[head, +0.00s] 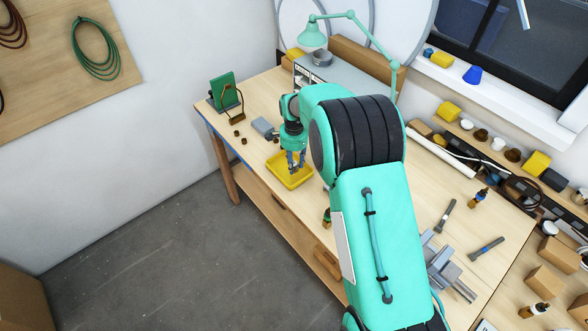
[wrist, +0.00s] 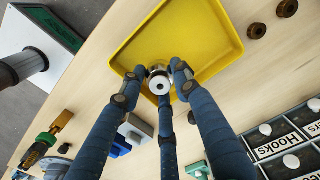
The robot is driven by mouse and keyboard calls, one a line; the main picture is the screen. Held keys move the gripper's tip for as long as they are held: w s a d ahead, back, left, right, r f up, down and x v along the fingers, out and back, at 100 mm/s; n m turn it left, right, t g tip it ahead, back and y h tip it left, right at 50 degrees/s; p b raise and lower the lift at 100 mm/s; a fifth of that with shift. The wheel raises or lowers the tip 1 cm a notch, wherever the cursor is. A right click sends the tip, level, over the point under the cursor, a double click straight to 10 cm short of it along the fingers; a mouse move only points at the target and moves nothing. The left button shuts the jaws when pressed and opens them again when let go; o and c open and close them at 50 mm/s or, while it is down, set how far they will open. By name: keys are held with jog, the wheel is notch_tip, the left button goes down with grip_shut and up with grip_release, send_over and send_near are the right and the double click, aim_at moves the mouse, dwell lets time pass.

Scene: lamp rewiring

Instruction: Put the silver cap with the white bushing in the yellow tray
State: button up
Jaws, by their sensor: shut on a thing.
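The yellow tray (head: 289,184) sits on the workbench near its front edge, below my gripper (head: 295,167). In the wrist view the tray (wrist: 190,35) fills the top middle and looks empty. My gripper (wrist: 160,74) is shut on the silver cap with the white bushing (wrist: 159,84). The cap is between the fingertips, with its white, holed end facing the camera. It overlaps the tray's near edge in the wrist view; its height above the tray is hard to tell. The cap is too small to make out in the head view.
Small brown pieces (wrist: 256,30) lie beside the tray. A drawer cabinet (wrist: 285,140) with a "Hooks" label stands at the bench's back. A green board on a stand (head: 222,90) is at the far left end. A grey box (head: 263,127) lies behind the tray.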

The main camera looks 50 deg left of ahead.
jog(key=shift+f, duration=1.65)
jog(key=shift+f, duration=0.15)
jog(key=o, duration=1.2)
jog(key=shift+r, duration=6.15)
